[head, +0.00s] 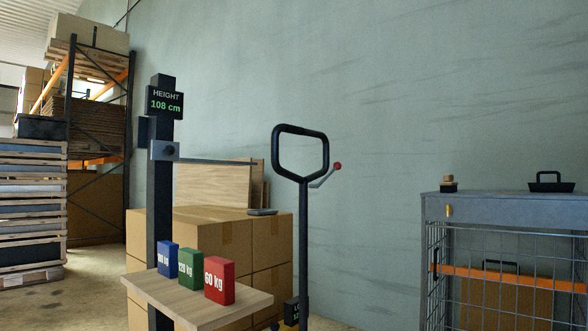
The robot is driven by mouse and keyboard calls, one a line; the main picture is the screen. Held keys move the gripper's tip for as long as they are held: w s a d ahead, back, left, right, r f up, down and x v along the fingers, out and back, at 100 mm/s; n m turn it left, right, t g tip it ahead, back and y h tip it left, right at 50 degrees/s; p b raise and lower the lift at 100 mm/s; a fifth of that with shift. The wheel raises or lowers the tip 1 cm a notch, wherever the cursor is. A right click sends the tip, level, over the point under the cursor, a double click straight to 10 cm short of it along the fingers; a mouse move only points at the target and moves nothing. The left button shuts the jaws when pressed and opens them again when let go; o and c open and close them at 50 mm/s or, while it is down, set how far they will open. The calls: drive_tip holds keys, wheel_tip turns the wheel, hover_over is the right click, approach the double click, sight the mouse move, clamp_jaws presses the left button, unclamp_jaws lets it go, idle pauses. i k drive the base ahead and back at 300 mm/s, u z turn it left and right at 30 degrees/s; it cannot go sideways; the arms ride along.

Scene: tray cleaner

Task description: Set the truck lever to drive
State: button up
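The truck's black loop handle (300,151) stands upright on a dark shaft (303,240) near the middle of the head view. A thin grey lever (324,179) with a red knob (337,166) sticks out to the right from just below the loop, sloping up. The lever's setting cannot be read from here. The truck's lower body is mostly out of the frame. My gripper is not in the frame.
A post with a height display (165,104) reading 108 cm stands to the left. Blue, green and red weight blocks (219,281) rest on a wooden shelf (190,308). Cardboard boxes (227,240) stand behind. A wire cage (500,215) is at right. Open air surrounds the handle's right side.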

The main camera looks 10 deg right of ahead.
sight(337, 165)
drive_tip(key=u, duration=0.2)
drive_tip(key=i, duration=0.75)
drive_tip(key=z, duration=0.85)
drive_tip(key=i, duration=0.8)
drive_tip(key=z, duration=0.85)
